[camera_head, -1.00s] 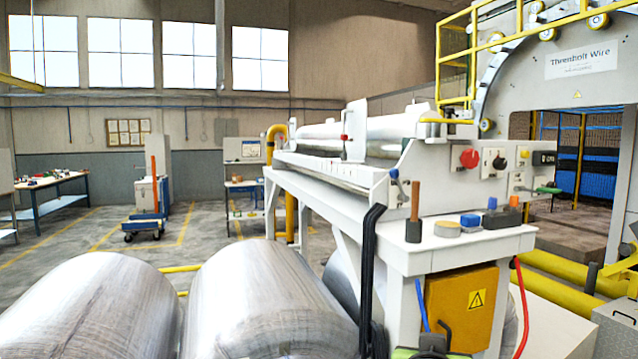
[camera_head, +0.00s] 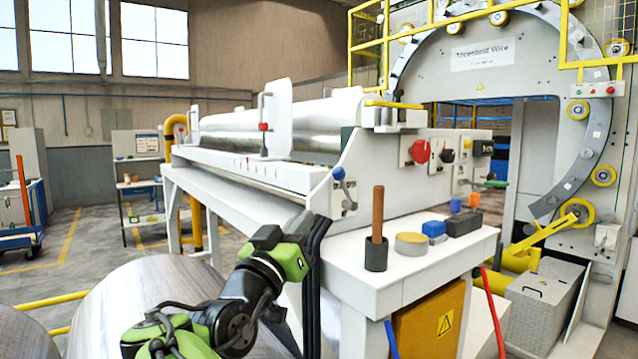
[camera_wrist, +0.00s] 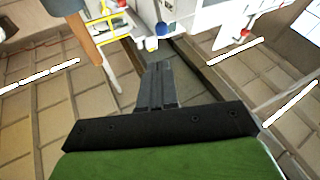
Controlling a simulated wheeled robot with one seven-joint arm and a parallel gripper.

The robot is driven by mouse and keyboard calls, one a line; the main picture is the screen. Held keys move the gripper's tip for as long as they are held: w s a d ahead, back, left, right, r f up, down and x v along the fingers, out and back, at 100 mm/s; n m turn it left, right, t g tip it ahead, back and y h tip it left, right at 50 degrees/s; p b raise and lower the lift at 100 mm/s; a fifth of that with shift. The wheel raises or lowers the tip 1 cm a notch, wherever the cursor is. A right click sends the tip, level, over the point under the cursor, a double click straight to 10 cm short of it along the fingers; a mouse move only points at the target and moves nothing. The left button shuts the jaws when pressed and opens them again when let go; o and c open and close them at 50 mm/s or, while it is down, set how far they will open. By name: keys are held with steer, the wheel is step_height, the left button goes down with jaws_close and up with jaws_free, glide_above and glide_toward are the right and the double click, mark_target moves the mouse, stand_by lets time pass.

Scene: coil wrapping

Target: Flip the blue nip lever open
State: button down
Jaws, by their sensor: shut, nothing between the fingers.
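The blue nip lever (camera_head: 338,174) is a small lever with a blue ball knob, on a white plate at the near end of the white roller machine. Its knob also shows in the wrist view (camera_wrist: 161,29), just beyond my fingertips near the top middle. My gripper (camera_wrist: 157,70) has its dark fingers together with nothing between them, and a gap to the knob shows. In the head view my gripper (camera_head: 304,222) is below and left of the lever, in front of the machine. Its fingertips are hard to tell there from black straps behind.
A white shelf (camera_head: 400,284) holds a dark cup with a brown rod (camera_head: 377,225), a tape roll (camera_head: 411,243) and blue blocks. A red knob (camera_head: 420,151) is on the panel. Black straps (camera_head: 316,272) hang beside the shelf. Large coils (camera_head: 150,285) lie below my arm.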

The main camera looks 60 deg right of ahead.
mark_target(337, 175)
steer(key=p+x, duration=0.6)
steer(key=x, duration=0.7)
steer(key=shift+w+d+r, duration=0.1)
steer(key=shift+d, duration=0.5)
steer(key=shift+r+p, duration=0.1)
steer(key=shift+p, duration=0.3)
